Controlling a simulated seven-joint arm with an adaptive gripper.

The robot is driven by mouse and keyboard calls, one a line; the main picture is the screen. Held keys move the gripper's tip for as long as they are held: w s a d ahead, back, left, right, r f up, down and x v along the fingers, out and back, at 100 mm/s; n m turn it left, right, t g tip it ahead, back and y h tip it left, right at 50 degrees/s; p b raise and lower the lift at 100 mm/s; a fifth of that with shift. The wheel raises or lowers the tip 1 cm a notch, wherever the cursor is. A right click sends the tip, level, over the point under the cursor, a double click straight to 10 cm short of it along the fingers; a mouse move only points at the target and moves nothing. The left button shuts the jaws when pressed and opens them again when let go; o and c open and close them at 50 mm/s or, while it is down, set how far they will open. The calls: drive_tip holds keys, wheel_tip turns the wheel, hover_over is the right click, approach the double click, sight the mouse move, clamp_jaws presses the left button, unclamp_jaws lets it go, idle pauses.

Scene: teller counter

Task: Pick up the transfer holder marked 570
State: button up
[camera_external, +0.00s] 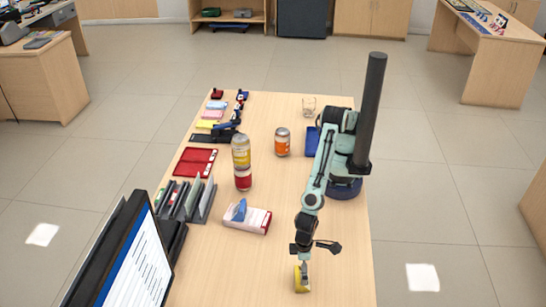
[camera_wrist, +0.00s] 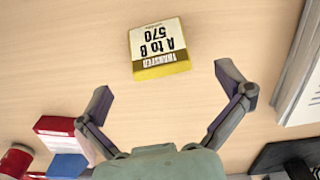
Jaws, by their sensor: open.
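The transfer holder marked 570 (camera_wrist: 158,48) is a small yellow block with a white and black top face. Its text "TRANSFER A to B 570" reads upside down in the wrist view. It lies on the table ahead of my fingertips, roughly between the lines of the two fingers. My gripper (camera_wrist: 163,80) is open and empty, with the fingers spread wider than the holder. In the external view the holder (camera_external: 301,281) is near the front of the table. My gripper (camera_external: 305,263) points down just above it there and partly covers it; contact cannot be told.
A white and red box with a blue piece on it (camera_external: 247,217) lies left of my arm. A tall bottle (camera_external: 242,165) and an orange jar (camera_external: 282,142) stand farther back. A monitor (camera_external: 130,255) and a file rack (camera_external: 190,200) line the left edge. Bare table surrounds the holder.

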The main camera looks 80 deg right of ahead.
sight(300, 275)
drive_tip(key=shift+f, duration=2.35)
drive_tip(key=c, duration=1.3)
